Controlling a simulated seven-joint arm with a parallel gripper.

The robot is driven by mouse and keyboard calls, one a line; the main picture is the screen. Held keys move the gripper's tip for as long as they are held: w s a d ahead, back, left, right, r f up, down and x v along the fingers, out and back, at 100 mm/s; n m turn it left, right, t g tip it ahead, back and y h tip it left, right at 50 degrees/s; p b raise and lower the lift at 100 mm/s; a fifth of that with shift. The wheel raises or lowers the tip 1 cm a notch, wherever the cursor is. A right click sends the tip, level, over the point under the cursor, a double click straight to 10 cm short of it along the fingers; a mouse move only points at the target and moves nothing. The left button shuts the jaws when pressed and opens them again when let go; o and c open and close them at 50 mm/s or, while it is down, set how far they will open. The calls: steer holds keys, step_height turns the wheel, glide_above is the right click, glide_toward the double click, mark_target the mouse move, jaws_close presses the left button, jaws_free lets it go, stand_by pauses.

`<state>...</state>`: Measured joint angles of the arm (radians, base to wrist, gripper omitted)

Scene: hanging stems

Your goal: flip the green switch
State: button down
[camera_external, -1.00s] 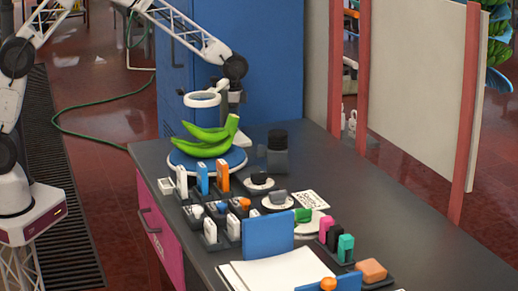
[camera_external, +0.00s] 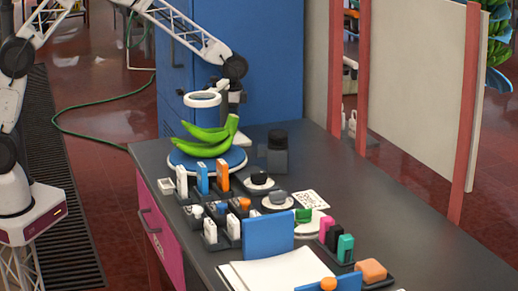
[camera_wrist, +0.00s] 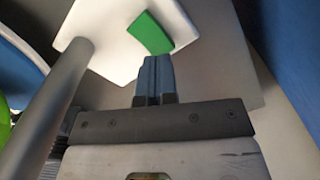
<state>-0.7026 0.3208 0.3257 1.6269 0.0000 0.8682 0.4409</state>
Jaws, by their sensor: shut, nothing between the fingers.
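In the wrist view a green switch (camera_wrist: 150,33) sits tilted on a white plate (camera_wrist: 105,40). My gripper (camera_wrist: 152,62) is shut and empty, its blue-grey fingertips pointing at the switch from just below it in the picture. I cannot tell whether the tips touch it. In the external view my gripper hangs down behind the green bananas, in front of the blue cabinet, and its tips are hidden. I cannot pick out this switch there for certain.
Green bananas (camera_external: 206,143) lie on a round blue stand (camera_external: 190,162) at the back of the dark table. A dark jar-like object (camera_external: 277,155) stands to their right. Small coloured blocks in holders and a blue panel (camera_external: 268,236) fill the front. The table's right side is clear.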

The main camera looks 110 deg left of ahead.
steer(key=shift+f, duration=1.35)
stand_by(1.2)
steer(key=shift+r, duration=0.1)
steer(key=shift+r, duration=3.45)
